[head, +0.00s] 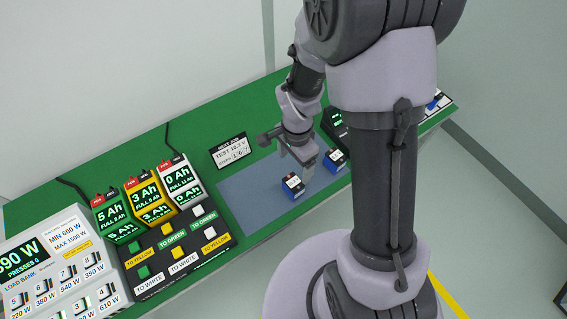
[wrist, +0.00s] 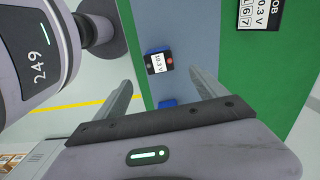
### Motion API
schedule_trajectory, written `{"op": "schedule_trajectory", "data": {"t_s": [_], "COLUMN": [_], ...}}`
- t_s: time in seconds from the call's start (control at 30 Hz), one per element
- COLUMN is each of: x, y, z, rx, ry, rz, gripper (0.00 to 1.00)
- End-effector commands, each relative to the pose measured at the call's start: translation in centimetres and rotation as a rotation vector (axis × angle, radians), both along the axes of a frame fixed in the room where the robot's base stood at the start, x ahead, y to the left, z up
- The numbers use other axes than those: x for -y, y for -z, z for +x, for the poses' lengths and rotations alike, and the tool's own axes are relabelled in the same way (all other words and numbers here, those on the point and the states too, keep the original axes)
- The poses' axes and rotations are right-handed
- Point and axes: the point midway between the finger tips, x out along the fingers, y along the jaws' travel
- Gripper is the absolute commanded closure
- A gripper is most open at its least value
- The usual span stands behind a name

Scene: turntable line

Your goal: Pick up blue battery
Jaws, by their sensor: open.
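Two blue batteries with dark tops and white labels stand on the grey-blue mat (head: 245,205): one nearer the middle (head: 292,187), one further right (head: 335,159). Another blue piece (wrist: 168,104) shows between the fingers, partly hidden by the gripper body. I cannot tell which battery is which across the views. My gripper (head: 308,174) is open and empty above the mat, between the two batteries in the head view; its fingers (wrist: 163,80) spread wide in the wrist view.
A "TEST 10.3 V" job card (head: 231,151) stands behind the mat. To the left are green, yellow and white meters (head: 145,200), a button panel (head: 180,250) and a load bank (head: 50,265). A dark device (head: 334,124) stands at the back right.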

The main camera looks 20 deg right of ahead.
Motion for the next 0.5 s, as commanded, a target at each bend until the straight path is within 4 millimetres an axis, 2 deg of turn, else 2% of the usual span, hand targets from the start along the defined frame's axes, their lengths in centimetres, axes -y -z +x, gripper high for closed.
{"op": "schedule_trajectory", "data": {"t_s": [0.03, 0.2, 0.43, 0.5], "x": [0.0, 0.0, 0.0, -0.1], "y": [2.2, 7.0, 10.1, 11.7], "z": [-0.1, -0.1, -0.1, -0.2], "rx": [-0.005, -0.004, -0.002, -0.004], "ry": [0.000, 0.000, -0.002, -0.002], "rz": [0.000, 0.000, 0.000, 0.001], "gripper": [0.18, 0.18, 0.18, 0.18]}}
